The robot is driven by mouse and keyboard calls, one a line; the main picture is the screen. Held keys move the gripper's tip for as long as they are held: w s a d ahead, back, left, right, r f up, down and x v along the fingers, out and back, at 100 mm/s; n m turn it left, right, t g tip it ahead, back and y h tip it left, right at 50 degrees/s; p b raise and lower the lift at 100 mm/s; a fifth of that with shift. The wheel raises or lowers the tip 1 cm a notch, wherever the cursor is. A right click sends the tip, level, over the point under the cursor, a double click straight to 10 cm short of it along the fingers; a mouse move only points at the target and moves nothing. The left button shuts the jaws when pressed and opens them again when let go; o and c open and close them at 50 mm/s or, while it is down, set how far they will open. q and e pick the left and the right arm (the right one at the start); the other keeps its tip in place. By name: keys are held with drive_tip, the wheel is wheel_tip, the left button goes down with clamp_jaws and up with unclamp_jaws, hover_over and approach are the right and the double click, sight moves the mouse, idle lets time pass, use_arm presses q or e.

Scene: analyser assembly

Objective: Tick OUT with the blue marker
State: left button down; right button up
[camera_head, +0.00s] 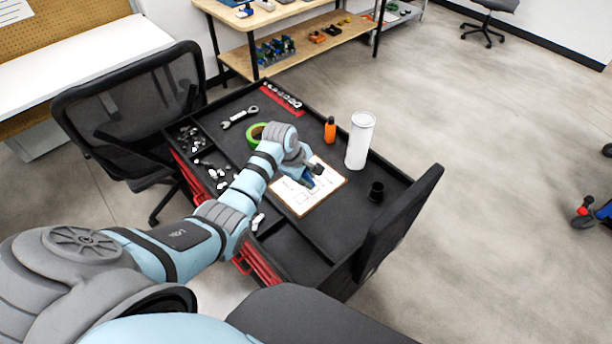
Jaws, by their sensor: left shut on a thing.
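My left gripper (312,172) is over the clipboard (325,192), which lies on the black top of a tool cart. The gripper is shut on the blue marker (307,177), of which a small blue part shows between the fingers. The white sheet on the clipboard has faint printed lines and boxes. The word OUT is too small to read, and the gripper and wrist hide the upper left of the sheet. I cannot tell whether the marker's tip touches the paper. My right gripper is not in view.
A white cylinder (360,140) and an orange bottle (330,130) stand behind the clipboard. A small black cup (376,191) stands to its right. Green tape (255,134) and a wrench (239,117) lie farther left. The cart's raised black panel (400,222) borders its right front.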

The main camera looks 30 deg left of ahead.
use_arm(q)
drive_tip(key=shift+f, duration=0.4)
idle(1.6)
wheel_tip(320, 180, up, 3)
drive_tip(key=p, duration=0.4)
drive_tip(key=shift+r, duration=0.25)
drive_tip(key=shift+r+b, duration=0.3)
drive_tip(key=shift+r, duration=1.45)
